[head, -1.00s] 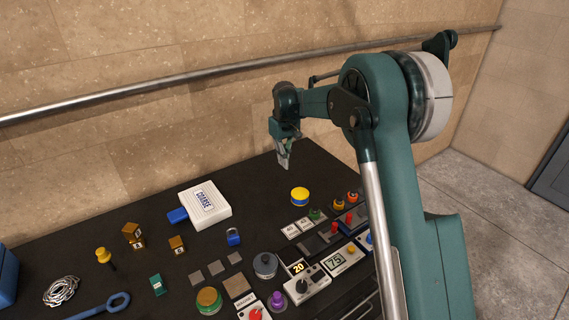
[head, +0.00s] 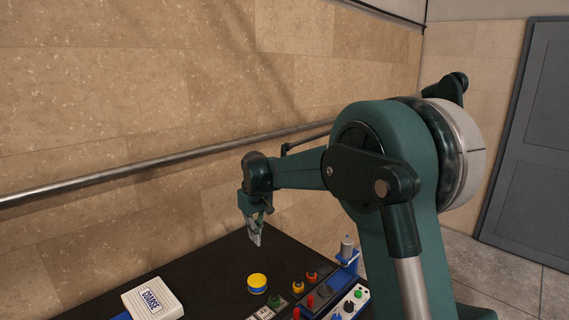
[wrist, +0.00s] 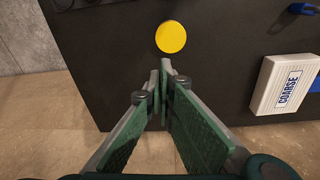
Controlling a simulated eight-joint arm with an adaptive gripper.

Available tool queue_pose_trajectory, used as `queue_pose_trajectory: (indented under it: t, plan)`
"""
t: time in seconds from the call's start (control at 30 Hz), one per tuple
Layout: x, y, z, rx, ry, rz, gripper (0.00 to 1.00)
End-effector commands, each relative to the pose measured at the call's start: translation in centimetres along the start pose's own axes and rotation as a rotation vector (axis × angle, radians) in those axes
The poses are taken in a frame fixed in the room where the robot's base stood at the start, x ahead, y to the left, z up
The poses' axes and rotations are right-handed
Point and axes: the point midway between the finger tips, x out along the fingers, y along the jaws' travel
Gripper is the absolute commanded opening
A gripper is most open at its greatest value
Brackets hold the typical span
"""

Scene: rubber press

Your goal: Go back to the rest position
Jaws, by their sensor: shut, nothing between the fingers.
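My gripper (head: 256,238) hangs from my raised arm in the head view, above the back edge of the black table (head: 215,268). Its fingers point down and are together, with nothing between them. In the wrist view, the gripper (wrist: 163,68) also shows shut and empty. A round yellow-topped object (head: 257,282) stands on the table below and in front of it; its yellow top also shows in the wrist view (wrist: 171,37), just beyond the fingertips.
A white box marked COARSE (head: 153,300) lies on the table at the left. A control panel (head: 345,304) with knobs and coloured buttons is at the right. A metal rail (head: 150,165) runs along the stone wall (head: 120,90) behind. A grey door (head: 535,150) is far right.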

Motion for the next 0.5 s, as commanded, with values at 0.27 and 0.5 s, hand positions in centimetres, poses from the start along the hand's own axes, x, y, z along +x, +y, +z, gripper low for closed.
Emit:
queue_pose_trajectory:
  t: [0.27,0.5]
  plan:
    - [-4.0,1.5,4.8,0.059,0.044,0.017,0.00]
    - [-6.9,2.5,9.0,0.110,0.081,0.032,0.00]
